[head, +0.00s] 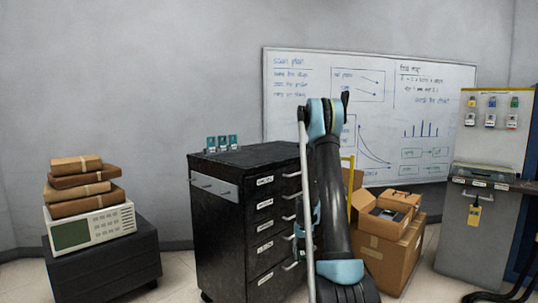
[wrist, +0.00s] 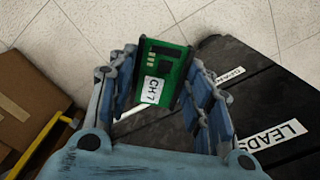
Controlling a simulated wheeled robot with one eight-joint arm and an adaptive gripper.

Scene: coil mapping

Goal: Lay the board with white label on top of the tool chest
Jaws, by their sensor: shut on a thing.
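In the head view my arm hangs down in front of the drawers' right side and mostly hides the gripper; I cannot make out the board there.
Several small teal cards (head: 222,142) stand at the chest top's back left edge; the rest of the top is clear. Cardboard boxes (head: 390,245) and a yellow frame (head: 350,180) are at right. A dark low cabinet (head: 105,265) bears an instrument and parcels at left.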

